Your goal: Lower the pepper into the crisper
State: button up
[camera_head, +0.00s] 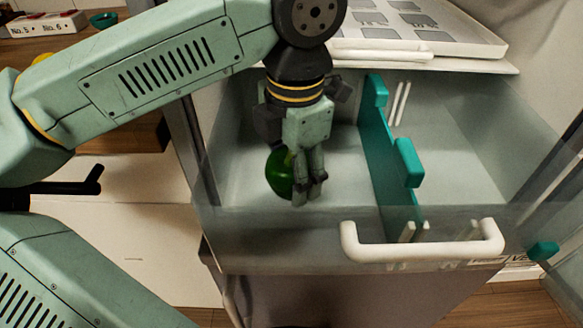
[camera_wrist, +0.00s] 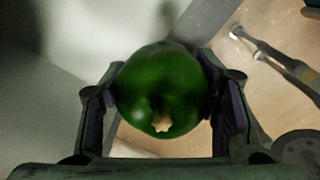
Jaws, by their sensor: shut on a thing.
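A dark green pepper (camera_head: 279,174) is held between the fingers of my gripper (camera_head: 308,190). In the wrist view the pepper (camera_wrist: 162,90) shows its pale stem end, with a finger pressed on each side. The crisper (camera_head: 480,225) is a clear, pulled-out drawer with a white bar handle. My gripper and the pepper are over or within its left compartment, left of a teal divider (camera_head: 378,150). I cannot tell how far the pepper is above the drawer floor. The fingers partly hide the pepper in the head view.
The right compartment (camera_head: 460,150) looks empty. The white handle (camera_head: 425,243) spans the drawer's front. A white tray with grey rectangles (camera_head: 420,28) lies above the drawer at the back.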

jog(key=shift+f+b, duration=1.85)
jog(key=shift+f, duration=0.4)
dwell(0.8)
jog(key=o, duration=1.3)
jog(key=shift+c, duration=0.2)
